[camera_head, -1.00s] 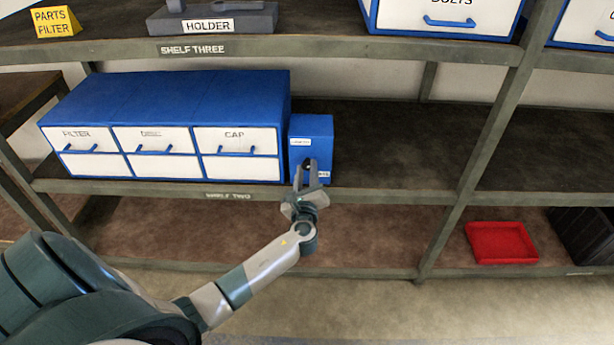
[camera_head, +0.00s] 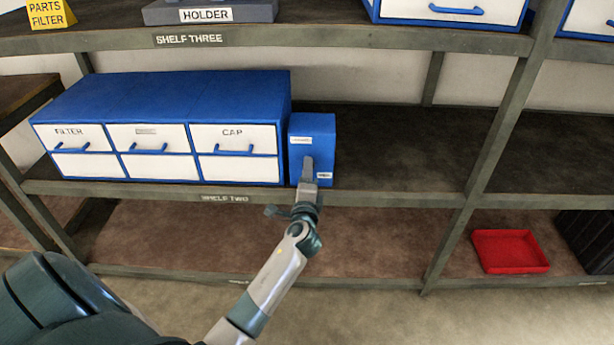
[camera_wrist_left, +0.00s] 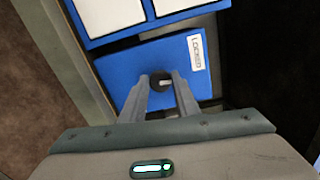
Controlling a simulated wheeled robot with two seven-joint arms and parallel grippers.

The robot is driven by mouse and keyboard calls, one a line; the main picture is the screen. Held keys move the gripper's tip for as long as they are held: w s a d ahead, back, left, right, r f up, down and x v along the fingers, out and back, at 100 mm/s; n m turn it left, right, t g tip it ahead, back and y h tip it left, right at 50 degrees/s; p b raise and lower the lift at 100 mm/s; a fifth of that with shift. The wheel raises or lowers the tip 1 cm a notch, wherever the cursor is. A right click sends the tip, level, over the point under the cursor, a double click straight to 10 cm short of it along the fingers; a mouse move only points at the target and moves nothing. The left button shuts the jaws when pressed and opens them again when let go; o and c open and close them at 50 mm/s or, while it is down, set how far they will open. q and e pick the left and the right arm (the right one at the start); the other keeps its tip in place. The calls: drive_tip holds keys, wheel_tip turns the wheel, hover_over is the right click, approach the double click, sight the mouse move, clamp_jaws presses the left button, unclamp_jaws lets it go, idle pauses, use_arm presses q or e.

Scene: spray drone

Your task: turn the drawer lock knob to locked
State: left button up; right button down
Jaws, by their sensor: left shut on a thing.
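The blue lock box (camera_head: 318,130) stands on shelf two, just right of the drawer cabinet. The lock knob (camera_wrist_left: 160,80) is a small dark round knob with a light bar on its face; in the head view my gripper hides it. My left gripper (camera_head: 308,164) is at the box's front. In the left wrist view its two fingers (camera_wrist_left: 161,88) close on the knob from both sides. A white "LOCKED" label (camera_wrist_left: 198,52) is on the box face, up and right of the knob there. The light bar lies roughly level in that view. My right gripper is not in view.
The blue cabinet (camera_head: 170,95) with white drawers, "FILTER" and "CAP" among them, stands close to the box's left. Shelf two is clear to the right of the box. A red tray (camera_head: 510,268) is on the lower shelf at right. Shelf three (camera_head: 350,40) runs above.

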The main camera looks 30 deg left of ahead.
use_arm(q)
drive_tip(key=shift+n+b, duration=0.3)
drive_tip(key=shift+n, duration=0.5)
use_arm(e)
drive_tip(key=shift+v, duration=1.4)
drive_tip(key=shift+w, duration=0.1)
use_arm(q)
drive_tip(key=o, duration=1)
drive_tip(key=shift+o, duration=0.2)
drive_tip(key=shift+s+d, duration=0.1)
drive_tip(key=v, duration=1.7)
drive_tip(key=shift+b, duration=0.4)
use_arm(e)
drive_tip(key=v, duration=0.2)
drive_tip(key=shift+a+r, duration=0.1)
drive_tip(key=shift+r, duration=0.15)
